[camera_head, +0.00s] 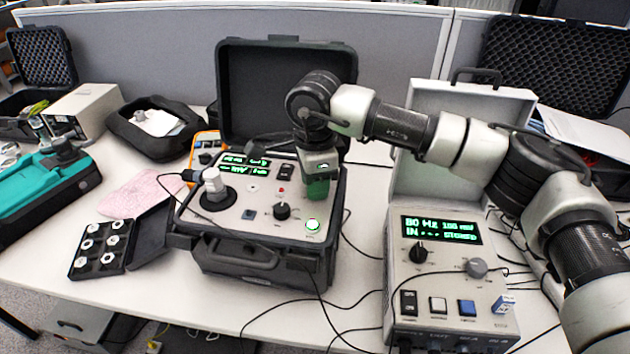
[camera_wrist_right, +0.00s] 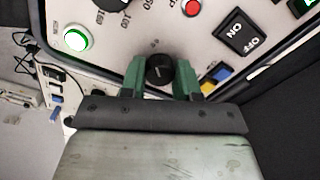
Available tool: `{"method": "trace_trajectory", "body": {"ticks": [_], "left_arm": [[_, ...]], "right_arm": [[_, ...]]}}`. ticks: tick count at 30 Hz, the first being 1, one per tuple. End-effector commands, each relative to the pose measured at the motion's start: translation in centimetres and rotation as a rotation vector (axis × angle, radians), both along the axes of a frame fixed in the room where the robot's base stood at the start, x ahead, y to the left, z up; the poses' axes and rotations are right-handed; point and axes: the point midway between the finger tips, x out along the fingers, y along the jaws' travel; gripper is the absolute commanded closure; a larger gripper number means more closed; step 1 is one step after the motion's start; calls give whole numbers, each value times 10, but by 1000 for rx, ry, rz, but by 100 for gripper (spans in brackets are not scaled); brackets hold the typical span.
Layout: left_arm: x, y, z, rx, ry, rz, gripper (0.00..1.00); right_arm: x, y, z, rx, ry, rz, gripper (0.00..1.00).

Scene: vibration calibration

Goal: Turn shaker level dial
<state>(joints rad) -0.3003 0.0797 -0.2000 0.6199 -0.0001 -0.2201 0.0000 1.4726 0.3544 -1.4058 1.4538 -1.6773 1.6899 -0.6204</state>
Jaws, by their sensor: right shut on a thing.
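The shaker unit (camera_head: 262,235) is a black case with a light panel, open lid and green display. My right gripper (camera_head: 318,188), with green fingers, reaches down onto the panel's right side. In the right wrist view, its fingers (camera_wrist_right: 161,68) are shut on a small black dial (camera_wrist_right: 160,72), one on each side. The gripper hides this dial in the head view. A separate black dial (camera_head: 282,211) with a printed scale is to its left; its edge also shows in the wrist view (camera_wrist_right: 112,4). My left gripper is not in view.
A lit green button (camera_head: 312,225) is close to the gripper. An accelerometer-like metal cylinder (camera_head: 213,183) stands on the panel's left. A second instrument (camera_head: 440,285) with a display stands to the right. Cables cross the table between them.

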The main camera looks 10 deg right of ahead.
Motion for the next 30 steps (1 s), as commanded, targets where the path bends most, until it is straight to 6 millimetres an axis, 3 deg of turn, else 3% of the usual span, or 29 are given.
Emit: {"method": "trace_trajectory", "body": {"ticks": [1, 2, 4, 12, 16, 30], "left_arm": [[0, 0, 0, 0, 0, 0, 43], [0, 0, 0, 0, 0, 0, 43], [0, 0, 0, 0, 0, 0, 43], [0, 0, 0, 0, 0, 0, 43], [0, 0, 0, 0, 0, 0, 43], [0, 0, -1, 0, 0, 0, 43]], "right_arm": [[1, 0, 2, 3, -5, -2, 92], [1, 0, 2, 3, -5, -2, 67], [1, 0, 2, 2, -5, -2, 58], [1, 0, 2, 0, -3, -2, 58], [1, 0, 12, 1, -5, -2, 58], [1, 0, 97, 2, -5, -2, 58]]}}
